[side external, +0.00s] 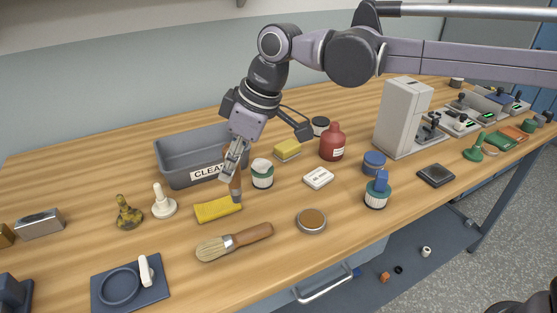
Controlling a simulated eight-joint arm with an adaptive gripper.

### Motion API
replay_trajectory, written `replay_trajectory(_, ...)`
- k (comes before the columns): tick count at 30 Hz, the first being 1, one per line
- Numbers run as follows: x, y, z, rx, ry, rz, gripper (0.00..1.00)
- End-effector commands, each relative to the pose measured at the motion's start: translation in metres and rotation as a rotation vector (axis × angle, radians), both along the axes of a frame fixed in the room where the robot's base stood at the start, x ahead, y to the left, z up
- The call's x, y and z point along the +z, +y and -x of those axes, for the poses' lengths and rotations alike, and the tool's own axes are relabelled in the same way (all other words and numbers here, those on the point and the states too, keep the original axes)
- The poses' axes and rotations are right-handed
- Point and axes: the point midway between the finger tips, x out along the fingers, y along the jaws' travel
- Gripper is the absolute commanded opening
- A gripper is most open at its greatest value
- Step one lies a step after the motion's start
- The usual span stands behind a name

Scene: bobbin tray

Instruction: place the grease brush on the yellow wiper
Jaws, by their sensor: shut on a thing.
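My gripper (233,164) points down and is shut on the grease brush (236,187), a slim tool with a brown handle and a grey lower end, held about upright. The yellow wiper (213,210), a folded yellow cloth, lies on the bench. The brush's lower end overlaps the cloth's right end in this view; I cannot tell whether it touches. The fingers hide the top of the brush.
A larger wooden-handled brush (250,234) lies in front of the cloth. A green-and-white jar (262,173) stands close right, a grey bin (172,169) behind, a white plunger-shaped piece (164,203) to the left. An open round tin (311,228) sits front right.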

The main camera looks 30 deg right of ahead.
Motion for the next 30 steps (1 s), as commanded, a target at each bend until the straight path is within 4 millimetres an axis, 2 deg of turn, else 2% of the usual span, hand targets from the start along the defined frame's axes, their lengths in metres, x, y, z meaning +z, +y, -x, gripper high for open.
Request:
replay_trajectory(1,0.003,-0.017,-0.018,-0.036,0.0,0.0,0.0)
replay_trajectory(6,0.011,-0.077,-0.071,-0.143,0.0,0.0,0.0)
replay_trajectory(11,0.019,-0.14,-0.111,-0.24,-0.001,0.0,0.0)
replay_trajectory(15,0.025,-0.198,-0.14,-0.323,0.0,-0.002,0.0)
replay_trajectory(21,0.032,-0.279,-0.165,-0.43,-0.001,-0.002,0.0)
replay_trajectory(24,0.034,-0.309,-0.171,-0.469,-0.002,-0.003,0.0)
replay_trajectory(27,0.035,-0.33,-0.174,-0.493,-0.002,-0.003,0.0)
replay_trajectory(30,0.036,-0.341,-0.176,-0.508,-0.003,-0.004,0.0)
